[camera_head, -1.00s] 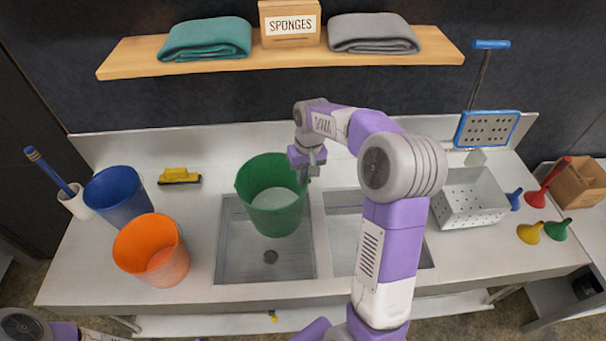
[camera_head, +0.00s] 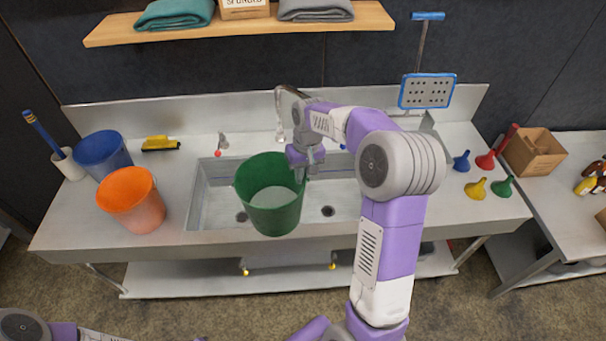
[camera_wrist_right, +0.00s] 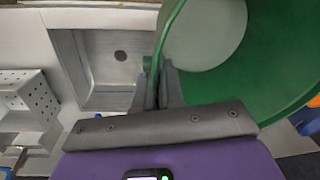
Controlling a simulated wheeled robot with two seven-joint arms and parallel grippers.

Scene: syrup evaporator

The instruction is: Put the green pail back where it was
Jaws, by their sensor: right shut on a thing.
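The green pail (camera_head: 272,218) hangs upright in the air over the front part of the sink (camera_head: 212,205). My right gripper (camera_head: 301,173) is shut on the right side of its rim. In the right wrist view the two fingers (camera_wrist_right: 160,88) pinch the rim of the pail (camera_wrist_right: 205,88), and the pale inside bottom shows. The blue pail (camera_head: 101,157) and the orange pail (camera_head: 136,205) stand on the counter left of the sink. Only part of my left arm shows at the lower left; its gripper is out of view.
A yellow brush (camera_head: 160,144) lies behind the pails. The counter (camera_head: 75,228) has bare room at its front left. Several funnels (camera_head: 476,190) stand at its right. A cardboard box (camera_head: 533,152) sits on the side table.

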